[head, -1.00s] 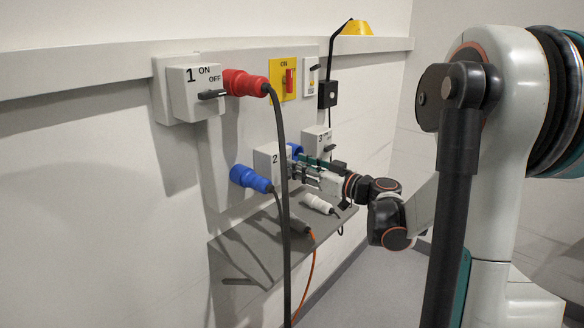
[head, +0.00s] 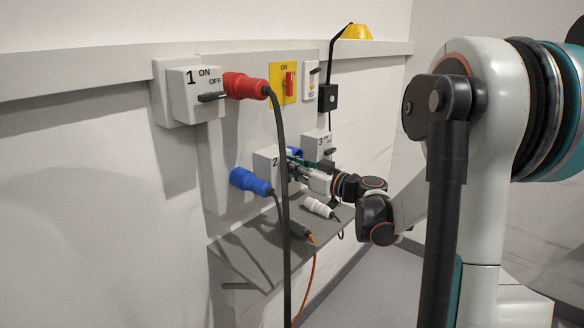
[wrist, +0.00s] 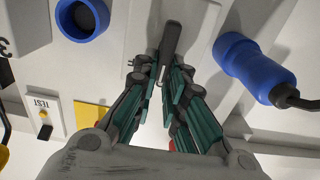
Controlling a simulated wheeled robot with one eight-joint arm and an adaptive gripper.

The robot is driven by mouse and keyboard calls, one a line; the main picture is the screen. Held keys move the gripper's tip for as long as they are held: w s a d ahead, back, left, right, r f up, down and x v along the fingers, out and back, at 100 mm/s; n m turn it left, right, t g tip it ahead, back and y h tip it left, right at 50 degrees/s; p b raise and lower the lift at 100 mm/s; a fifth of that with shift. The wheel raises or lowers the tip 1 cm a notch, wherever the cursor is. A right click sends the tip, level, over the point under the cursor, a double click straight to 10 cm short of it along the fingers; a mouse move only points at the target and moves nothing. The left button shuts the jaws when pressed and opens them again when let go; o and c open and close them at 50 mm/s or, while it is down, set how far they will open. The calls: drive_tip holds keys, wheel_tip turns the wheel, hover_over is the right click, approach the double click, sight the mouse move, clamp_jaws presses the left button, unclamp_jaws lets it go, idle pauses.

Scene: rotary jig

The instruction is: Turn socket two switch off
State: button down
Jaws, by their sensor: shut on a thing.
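The socket two box (head: 265,163), marked 2, is a light grey box on the wall panel in the head view. Its switch handle (wrist: 171,40) is a black lever, seen in the wrist view at the top middle. My gripper (wrist: 166,68) is shut on the lever, with one finger on each side of its lower end. In the head view my gripper (head: 296,168) is at the right side of the box, and the lever cannot be made out there. The blue plug (head: 250,181) sits at the lower left of the box; it also shows in the wrist view (wrist: 252,68).
A dark cable (head: 284,220) from the red plug (head: 245,86) hangs in front of the panel, near my gripper. Socket one (head: 195,95) is upper left, socket three (head: 316,144) to the right. A white connector (head: 318,207) lies on the grey shelf (head: 245,262) below.

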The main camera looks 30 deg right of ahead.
drive_tip(key=shift+d+m, duration=0.1)
drive_tip(key=shift+m, duration=0.2)
drive_tip(key=shift+w+d+f+m+b, duration=0.15)
drive_tip(key=shift+d+f+m, duration=0.3)
drive_tip(key=shift+m, duration=2.4)
drive_tip(key=shift+w+d+f+m+b, duration=0.15)
drive_tip(key=shift+d+f+m, duration=0.25)
drive_tip(key=shift+m, duration=2.5)
drive_tip(key=shift+w+d+f+m+b, duration=0.15)
drive_tip(key=shift+d+f+m, duration=0.25)
drive_tip(key=shift+m, duration=2.45)
drive_tip(key=shift+a+f, duration=0.1)
drive_tip(key=c, duration=1.6)
unclamp_jaws()
drive_tip(key=shift+c, duration=0.2)
